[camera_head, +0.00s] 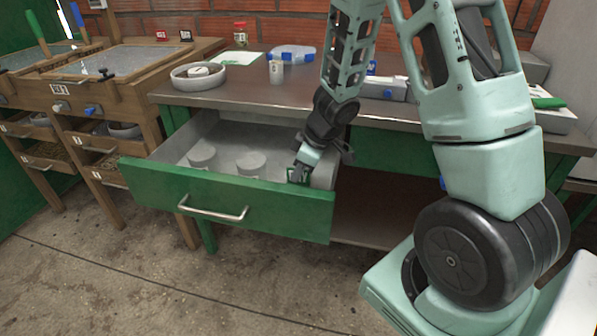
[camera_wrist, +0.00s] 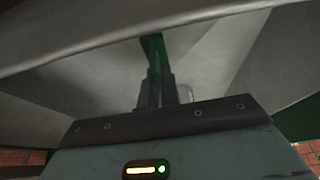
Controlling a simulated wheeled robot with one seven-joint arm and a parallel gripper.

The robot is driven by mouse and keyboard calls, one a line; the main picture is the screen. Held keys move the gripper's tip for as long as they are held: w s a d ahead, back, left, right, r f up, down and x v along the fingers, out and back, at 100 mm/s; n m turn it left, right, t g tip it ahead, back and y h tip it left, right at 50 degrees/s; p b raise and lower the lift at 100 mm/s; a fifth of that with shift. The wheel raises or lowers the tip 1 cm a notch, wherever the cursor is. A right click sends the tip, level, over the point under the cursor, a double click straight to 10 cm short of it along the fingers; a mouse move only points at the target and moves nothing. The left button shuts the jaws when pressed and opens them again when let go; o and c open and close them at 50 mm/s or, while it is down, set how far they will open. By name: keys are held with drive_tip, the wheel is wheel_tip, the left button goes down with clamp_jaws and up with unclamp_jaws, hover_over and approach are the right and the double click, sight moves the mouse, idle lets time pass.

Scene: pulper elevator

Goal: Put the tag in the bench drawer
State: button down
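The bench drawer (camera_head: 185,195) is pulled open, with a green front and a grey inside. My gripper (camera_head: 299,172) reaches down into its right end, behind the front panel. A small green piece, which looks like the tag (camera_head: 291,175), shows at my fingertips, low inside the drawer. In the wrist view, my two dark fingers (camera_wrist: 160,88) are close together with a narrow green strip of the tag (camera_wrist: 151,45) between and beyond their tips. I cannot tell whether the tag touches the drawer floor.
Pale round containers (camera_head: 250,163) stand in the drawer, left of my gripper. The metal bench top (camera_head: 230,98) above holds a white bowl (camera_head: 198,75), a grey cup (camera_head: 276,72) and a jar (camera_head: 240,35). A wooden sorting stand (camera_head: 120,60) is at the left.

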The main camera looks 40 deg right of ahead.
drive_tip(key=c, duration=1.6)
unclamp_jaws()
